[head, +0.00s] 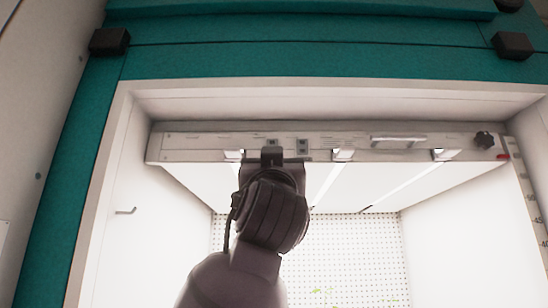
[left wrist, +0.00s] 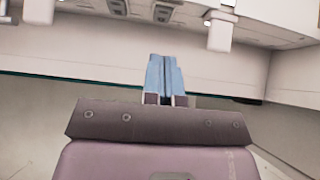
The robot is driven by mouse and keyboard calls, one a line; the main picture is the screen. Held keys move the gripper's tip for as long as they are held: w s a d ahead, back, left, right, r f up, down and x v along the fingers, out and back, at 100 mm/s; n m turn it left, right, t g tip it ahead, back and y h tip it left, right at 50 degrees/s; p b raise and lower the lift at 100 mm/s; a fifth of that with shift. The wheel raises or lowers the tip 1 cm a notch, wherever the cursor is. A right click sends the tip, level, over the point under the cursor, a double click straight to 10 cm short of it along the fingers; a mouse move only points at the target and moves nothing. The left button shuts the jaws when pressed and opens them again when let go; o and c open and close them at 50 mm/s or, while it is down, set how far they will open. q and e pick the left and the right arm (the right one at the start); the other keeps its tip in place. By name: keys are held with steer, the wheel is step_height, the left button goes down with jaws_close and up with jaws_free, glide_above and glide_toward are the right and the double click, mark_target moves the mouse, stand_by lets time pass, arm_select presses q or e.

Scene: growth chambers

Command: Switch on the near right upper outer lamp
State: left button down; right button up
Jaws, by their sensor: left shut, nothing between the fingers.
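A lamp canopy (head: 350,138) spans the top of the open chamber. Two small rocker switches sit on its front rail, a left one (head: 272,143) and a right one (head: 303,146); in the left wrist view the two switches (left wrist: 117,6) (left wrist: 163,12) are at the top edge. White lamp ends (head: 343,155) hang below the rail. My left gripper (head: 272,155) is in front of the rail, just below the left switch. Its blue fingers (left wrist: 164,75) are shut and empty, apart from the switches in the left wrist view. The switch positions are too small to tell. My right gripper is not in view.
A handle (head: 398,141) and a dark knob (head: 485,140) are on the rail's right part. White side walls and a teal frame (head: 300,62) surround the opening. A perforated back panel (head: 350,250) is deep inside. A small hook (head: 126,211) is on the left wall.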

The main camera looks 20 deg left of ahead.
arm_select(q)
steer(key=b+v, duration=0.1)
steer(key=v, duration=0.3)
steer(key=shift+f, duration=0.35)
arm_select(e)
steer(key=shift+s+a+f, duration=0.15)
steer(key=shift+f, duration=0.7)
